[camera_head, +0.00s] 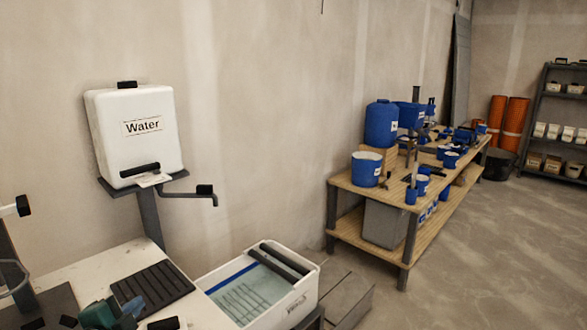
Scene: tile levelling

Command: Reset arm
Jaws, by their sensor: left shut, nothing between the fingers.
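My right gripper is out of view.
A white water tank (135,151) stands behind the bench. A white tub (303,290) with a blue-edged pane and dark rollers is to its right. A wooden table (343,181) holds blue containers. Shelves (536,108) stand far right. Open floor (480,260) lies at right.

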